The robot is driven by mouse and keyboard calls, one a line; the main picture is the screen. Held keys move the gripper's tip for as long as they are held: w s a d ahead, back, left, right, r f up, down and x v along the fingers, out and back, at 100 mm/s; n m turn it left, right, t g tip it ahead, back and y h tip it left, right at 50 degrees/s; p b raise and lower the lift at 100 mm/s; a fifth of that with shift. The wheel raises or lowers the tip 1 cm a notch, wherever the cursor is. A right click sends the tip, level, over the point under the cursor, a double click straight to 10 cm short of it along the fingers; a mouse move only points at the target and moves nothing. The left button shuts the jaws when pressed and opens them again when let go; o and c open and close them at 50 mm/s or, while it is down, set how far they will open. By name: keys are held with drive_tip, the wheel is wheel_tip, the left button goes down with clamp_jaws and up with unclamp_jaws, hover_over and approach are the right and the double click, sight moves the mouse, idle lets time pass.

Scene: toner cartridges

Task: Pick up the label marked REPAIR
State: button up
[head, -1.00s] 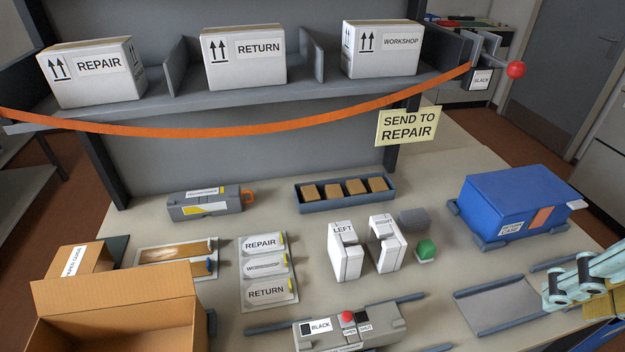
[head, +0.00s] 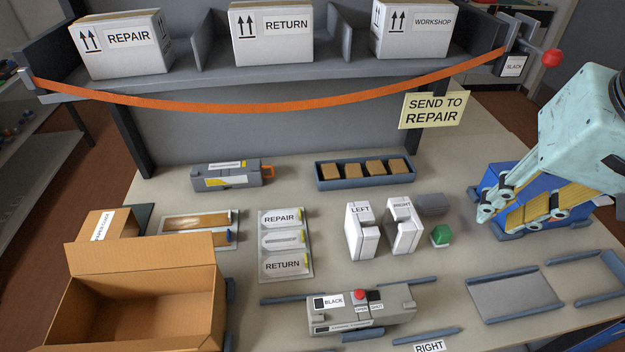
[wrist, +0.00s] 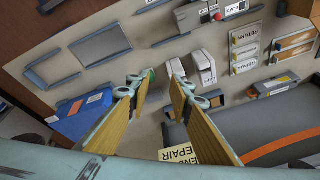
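The white REPAIR label (head: 279,218) lies in the top slot of a pale label tray (head: 306,270) on the table. A middle label (head: 282,240), whose text I cannot read, and a RETURN label (head: 283,264) lie below it. In the wrist view the REPAIR label (wrist: 243,67) is right of the fingers, nearest of the three. My gripper (head: 521,211) is open and empty, with yellow-padded fingers apart. In the head view it is at the right, in front of the blue cartridge box, far from the label. The wrist view also shows the open fingers (wrist: 157,84).
White LEFT (head: 362,232) and RIGHT (head: 403,226) blocks and a green-topped piece (head: 441,236) stand between gripper and tray. A BLACK cartridge unit (head: 361,311) lies in front. An orange strap (head: 270,106) hangs across the shelf. An open carton (head: 145,255) stands left.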

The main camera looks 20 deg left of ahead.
drive_tip(key=w+a+f+p, duration=0.2)
drive_tip(key=w+a+f, duration=0.8)
drive_tip(key=w, duration=0.1)
drive_tip(key=s+a+f+n+p, duration=0.1)
drive_tip(key=a+f+n+p, duration=0.1)
drive_tip(key=a, duration=0.7)
drive_tip(key=s+a+f+n+p, duration=0.2)
drive_tip(key=a+p, duration=0.3)
drive_tip(key=a, duration=0.4)
drive_tip(key=s+a+f+n+p, duration=0.2)
drive_tip(key=a+f+p, duration=0.1)
drive_tip(key=a, duration=0.6)
drive_tip(key=shift+a+f+y+p, duration=0.3)
drive_tip(key=shift+a+f+y, duration=0.1)
drive_tip(key=shift+f, duration=0.1)
drive_tip(key=shift+f, duration=0.1)
drive_tip(key=shift+b+x, duration=1.6)
drive_tip(key=shift+x, duration=2.6)
drive_tip(key=shift+w+d, duration=0.1)
drive_tip(key=shift+w, duration=0.1)
